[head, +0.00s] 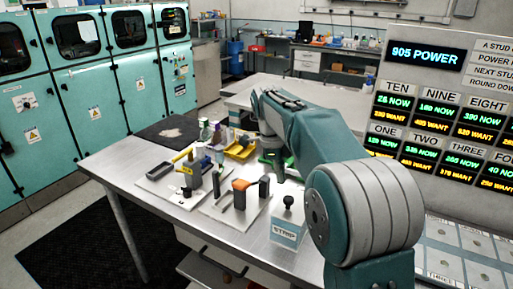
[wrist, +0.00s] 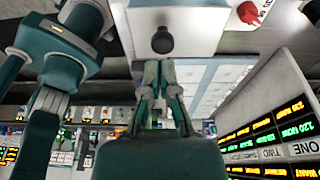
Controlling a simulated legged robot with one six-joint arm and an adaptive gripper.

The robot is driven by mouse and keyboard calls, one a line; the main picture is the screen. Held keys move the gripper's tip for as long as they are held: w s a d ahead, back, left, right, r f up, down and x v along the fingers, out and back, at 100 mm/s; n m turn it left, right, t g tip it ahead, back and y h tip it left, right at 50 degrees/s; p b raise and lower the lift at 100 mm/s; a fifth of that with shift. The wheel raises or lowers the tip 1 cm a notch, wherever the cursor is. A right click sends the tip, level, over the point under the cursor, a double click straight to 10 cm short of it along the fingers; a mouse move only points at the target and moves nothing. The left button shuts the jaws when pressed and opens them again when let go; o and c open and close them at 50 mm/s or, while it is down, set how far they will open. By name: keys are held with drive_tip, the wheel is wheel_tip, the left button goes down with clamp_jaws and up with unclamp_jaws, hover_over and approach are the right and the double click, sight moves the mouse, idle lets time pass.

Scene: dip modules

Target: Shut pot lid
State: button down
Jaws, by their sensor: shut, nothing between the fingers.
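No plain pot with a lid can be made out. In the head view a black ball-topped knob (head: 288,201) stands at the table's front edge, just above a pale blue panel marked STRIP (head: 287,235). In the wrist view a dark round knob (wrist: 162,40) sits against a white surface (wrist: 195,22); I cannot tell whether it is the same knob. My gripper (wrist: 159,64) is shut and empty, its fingertips just below that knob in the picture. Whether they touch it is unclear. In the head view my arm largely hides the gripper.
The metal table (head: 110,165) holds pale trays with dark blocks, an orange-topped block (head: 240,185), bottles and a yellow tray (head: 240,150). A display board (head: 440,110) stands at the right. In the wrist view a red knob (wrist: 248,13) is at the upper right.

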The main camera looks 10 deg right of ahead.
drive_tip(key=w+a+r, duration=0.4)
drive_tip(key=r, duration=0.3)
drive_tip(key=s+d+r+n+t+y, duration=0.1)
drive_tip(key=s+d+n+t, duration=0.15)
drive_tip(key=s+n, duration=0.5)
drive_tip(key=s+d+r+n+t, duration=0.1)
drive_tip(key=s+d+n, duration=0.2)
drive_tip(key=s+n, duration=0.45)
drive_tip(key=s+d+f+n+t, duration=0.1)
drive_tip(key=s+f+n+t, duration=0.1)
drive_tip(key=s+f+n, duration=0.3)
drive_tip(key=s+d+f+n+t+y, duration=0.1)
drive_tip(key=s+f+n, duration=0.4)
drive_tip(key=s, duration=0.7)
drive_tip(key=shift+s+f+t, duration=0.15)
drive_tip(key=shift+f+t, duration=0.1)
drive_tip(key=shift+t, duration=0.1)
